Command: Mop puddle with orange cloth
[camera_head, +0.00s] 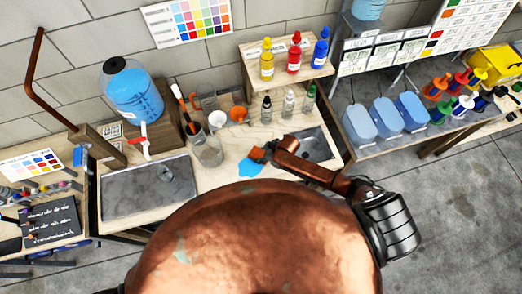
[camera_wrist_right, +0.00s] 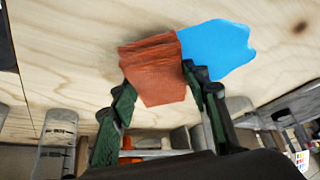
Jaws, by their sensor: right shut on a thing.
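The orange cloth (camera_wrist_right: 152,68) is a folded orange-brown pad between the fingers of my right gripper (camera_wrist_right: 155,80) in the right wrist view. My right gripper is shut on it. The blue puddle (camera_wrist_right: 222,48) lies on the light wooden table, right beside the cloth in that view. In the head view the puddle (camera_head: 250,168) shows just below the cloth (camera_head: 257,155) and my right gripper (camera_head: 262,153). The cloth's edge meets or overlaps the puddle's edge; I cannot tell if it touches the wood. My left gripper is not in view.
A glass jar (camera_head: 208,150) and an orange cup (camera_head: 238,114) stand left of and behind the puddle. Small bottles (camera_head: 288,105) stand behind it. A sunken grey tray (camera_head: 318,145) is to the right, and a grey basin (camera_head: 145,188) to the left. Bare wood surrounds the puddle.

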